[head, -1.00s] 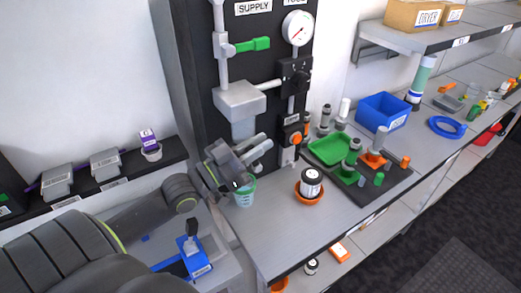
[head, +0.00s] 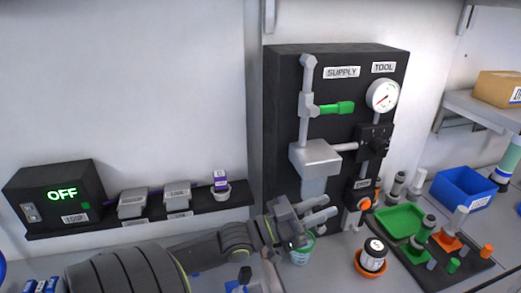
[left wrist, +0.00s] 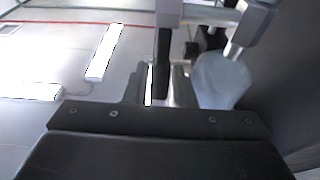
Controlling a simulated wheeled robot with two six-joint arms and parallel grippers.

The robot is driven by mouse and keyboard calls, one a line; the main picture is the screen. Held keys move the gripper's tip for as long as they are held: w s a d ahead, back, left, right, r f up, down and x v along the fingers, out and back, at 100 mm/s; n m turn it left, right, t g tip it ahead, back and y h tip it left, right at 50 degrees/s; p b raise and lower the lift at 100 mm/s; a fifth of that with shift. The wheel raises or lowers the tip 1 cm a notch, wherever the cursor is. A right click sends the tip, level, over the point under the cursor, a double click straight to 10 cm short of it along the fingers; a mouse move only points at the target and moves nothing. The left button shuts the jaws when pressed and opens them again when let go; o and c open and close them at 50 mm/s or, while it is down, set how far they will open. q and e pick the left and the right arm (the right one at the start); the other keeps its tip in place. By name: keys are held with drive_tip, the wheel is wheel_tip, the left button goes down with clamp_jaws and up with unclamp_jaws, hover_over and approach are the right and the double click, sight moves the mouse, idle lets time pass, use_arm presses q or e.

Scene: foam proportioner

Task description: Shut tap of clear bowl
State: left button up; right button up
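The clear bowl (head: 313,188) hangs under the grey block (head: 315,155) on the black panel, and its lower end is hidden behind my left gripper. My left gripper (head: 324,208) is just below the bowl, its two fingers apart and pointing right. In the left wrist view a pale, see-through rounded body (left wrist: 222,80), which looks like the bowl, is close to my gripper. A small dark part (left wrist: 192,50) lies beside it; I cannot tell whether that is the tap. The tap does not show clearly in the head view. My right gripper is not in view.
A green-rimmed cup (head: 301,252) stands under my left gripper. Right of it are an orange-knobbed valve (head: 364,204), a white jar (head: 374,255) in an orange dish, and a green tray (head: 400,220). A black box reading OFF (head: 62,195) is at left.

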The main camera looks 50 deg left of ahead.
use_arm(q)
drive_tip(key=v, duration=1.6)
drive_tip(key=shift+p, duration=0.4)
